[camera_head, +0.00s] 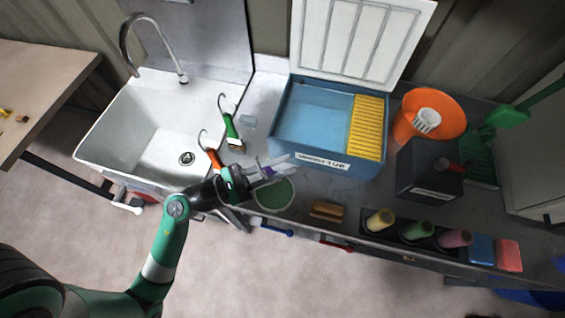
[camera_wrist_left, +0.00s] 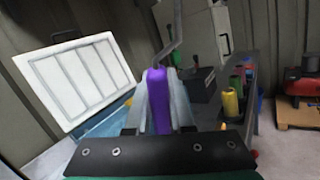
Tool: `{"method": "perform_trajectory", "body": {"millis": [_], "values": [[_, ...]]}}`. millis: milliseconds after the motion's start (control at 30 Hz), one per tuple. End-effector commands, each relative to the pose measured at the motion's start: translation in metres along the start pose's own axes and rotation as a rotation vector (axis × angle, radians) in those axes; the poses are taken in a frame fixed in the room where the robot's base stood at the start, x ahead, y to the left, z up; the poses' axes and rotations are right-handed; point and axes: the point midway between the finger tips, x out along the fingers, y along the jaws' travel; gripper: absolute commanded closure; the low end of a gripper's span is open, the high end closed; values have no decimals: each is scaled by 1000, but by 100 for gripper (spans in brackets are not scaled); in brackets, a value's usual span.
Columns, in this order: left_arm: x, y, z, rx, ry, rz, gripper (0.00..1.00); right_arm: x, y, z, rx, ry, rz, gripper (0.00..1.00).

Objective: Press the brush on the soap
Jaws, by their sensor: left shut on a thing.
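My left gripper (camera_head: 280,170) is shut on the purple handle of a brush (camera_wrist_left: 158,100). In the left wrist view the handle stands between the two fingers (camera_wrist_left: 159,98), and a bent grey metal rod rises above it. The brush's working end is hard to make out. In the head view the gripper is just above a round green dish (camera_head: 275,194) with a pale rim, at the counter's front. This may hold the soap; I cannot tell whether the brush touches it. My right gripper is not in view.
Two similar tools, green-handled (camera_head: 231,128) and orange-handled (camera_head: 214,158), lie between the sink (camera_head: 100,150) and an open blue cooler (camera_head: 335,165). A brown-tan block (camera_head: 327,210) lies right of the dish. Coloured rolls (camera_head: 419,230), a black box (camera_head: 428,172) and an orange bucket (camera_head: 452,108) stand further right.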

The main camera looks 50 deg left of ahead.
Motion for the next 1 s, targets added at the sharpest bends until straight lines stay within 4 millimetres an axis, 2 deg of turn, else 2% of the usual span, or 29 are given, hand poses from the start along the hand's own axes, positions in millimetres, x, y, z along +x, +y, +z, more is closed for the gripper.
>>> {"method": "perform_trajectory", "body": {"millis": [167, 600, 1000], "values": [[-2, -2, -9, 0, 0, 0, 100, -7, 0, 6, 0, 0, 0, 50], [-10, -14, -56, 0, 0, 0, 100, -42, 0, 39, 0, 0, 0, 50], [-10, -14, -57, 0, 0, 0, 100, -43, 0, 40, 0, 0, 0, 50]]}}
